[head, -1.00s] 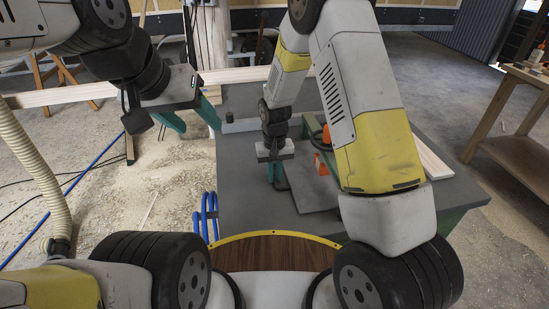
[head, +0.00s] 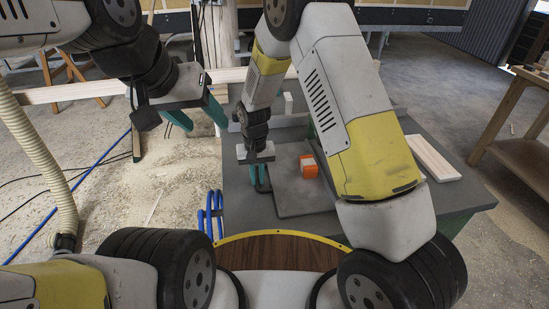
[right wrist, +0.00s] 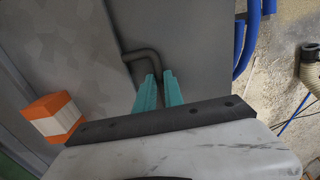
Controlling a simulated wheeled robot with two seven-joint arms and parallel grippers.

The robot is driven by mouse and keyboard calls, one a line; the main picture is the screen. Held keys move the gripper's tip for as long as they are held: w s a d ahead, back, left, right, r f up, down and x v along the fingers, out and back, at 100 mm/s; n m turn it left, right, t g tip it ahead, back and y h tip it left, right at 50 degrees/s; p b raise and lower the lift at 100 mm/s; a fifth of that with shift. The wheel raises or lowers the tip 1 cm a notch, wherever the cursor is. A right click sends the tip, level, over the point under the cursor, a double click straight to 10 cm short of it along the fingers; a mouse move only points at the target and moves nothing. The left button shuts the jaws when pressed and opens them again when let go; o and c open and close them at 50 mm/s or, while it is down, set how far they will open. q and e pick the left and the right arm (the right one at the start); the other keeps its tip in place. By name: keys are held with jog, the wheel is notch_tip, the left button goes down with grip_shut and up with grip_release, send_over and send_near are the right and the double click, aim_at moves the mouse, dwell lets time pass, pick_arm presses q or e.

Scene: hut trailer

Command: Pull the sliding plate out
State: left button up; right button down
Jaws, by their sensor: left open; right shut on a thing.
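The sliding plate (head: 298,197) is a flat grey sheet lying on the grey table, partly hidden behind my right arm. It also shows with a mottled surface in the right wrist view (right wrist: 50,45). A dark bent handle (right wrist: 143,54) sticks out from its edge. My right gripper (head: 263,188) is at the plate's left side, its teal fingers (right wrist: 159,78) shut on the handle. An orange and white block (head: 308,167) is on the plate. My left gripper (head: 198,122) is open and empty in the air, left of the table.
The grey table (head: 245,208) has free surface left of the plate. Blue hoses (head: 210,212) stand at its left edge. A pale board (head: 433,158) lies at its right. A wooden bench (head: 515,150) stands further right. Sawdust covers the floor at left.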

jog(key=s+a, duration=0.2)
jog(key=a, duration=1.1)
jog(key=shift+s, duration=0.3)
jog(key=c, duration=1.5)
grip_release()
jog(key=shift+d, duration=0.1)
jog(key=shift+o, duration=0.2)
notch_tip(320, 180, up, 8)
jog(key=shift+f, duration=0.1)
